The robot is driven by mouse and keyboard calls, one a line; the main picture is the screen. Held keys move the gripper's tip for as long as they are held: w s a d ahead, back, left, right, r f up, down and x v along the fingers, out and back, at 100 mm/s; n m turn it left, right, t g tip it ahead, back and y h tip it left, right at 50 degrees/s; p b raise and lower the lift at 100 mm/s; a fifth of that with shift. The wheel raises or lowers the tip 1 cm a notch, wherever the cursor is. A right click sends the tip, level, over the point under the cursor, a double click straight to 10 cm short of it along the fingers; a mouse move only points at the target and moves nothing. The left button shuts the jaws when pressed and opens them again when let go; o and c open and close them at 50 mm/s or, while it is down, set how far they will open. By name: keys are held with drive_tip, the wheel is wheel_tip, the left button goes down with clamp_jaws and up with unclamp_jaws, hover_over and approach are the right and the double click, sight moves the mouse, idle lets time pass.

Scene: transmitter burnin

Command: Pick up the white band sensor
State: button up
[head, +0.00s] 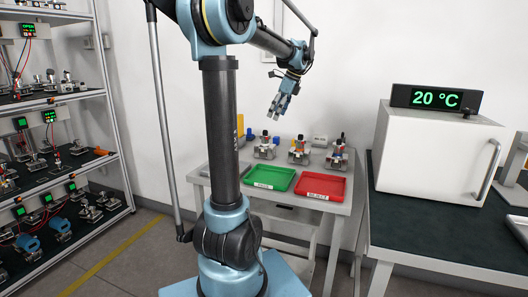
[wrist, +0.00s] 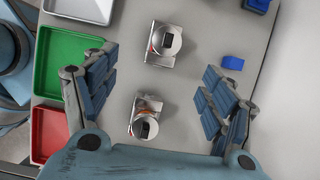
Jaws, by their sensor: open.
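My gripper (head: 279,106) is open and empty, pointing down above the small table. The wrist view shows an upper unit (wrist: 166,42) and a lower unit (wrist: 146,122), both with round metal tops, apart from the fingers. I cannot tell which unit carries a white band.
A green tray (head: 269,172) and a red tray (head: 320,177) lie at the table's front. A blue block (wrist: 232,63) is near the right finger. A white oven (head: 432,150) stands on the right bench, and a loaded rack (head: 112,130) at left.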

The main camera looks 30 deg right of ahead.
sight(268, 135)
drive_tip(key=x, duration=1.2)
drive_tip(key=shift+w+d+f, duration=0.1)
drive_tip(key=shift+d, duration=0.1)
drive_tip(key=f, duration=0.1)
drive_tip(key=w+f, duration=0.1)
drive_tip(key=f, duration=0.1)
drive_tip(key=shift+f, duration=0.35)
drive_tip(key=shift+w+a+f, duration=0.25)
drive_tip(key=shift+f, duration=0.4)
clamp_jaws()
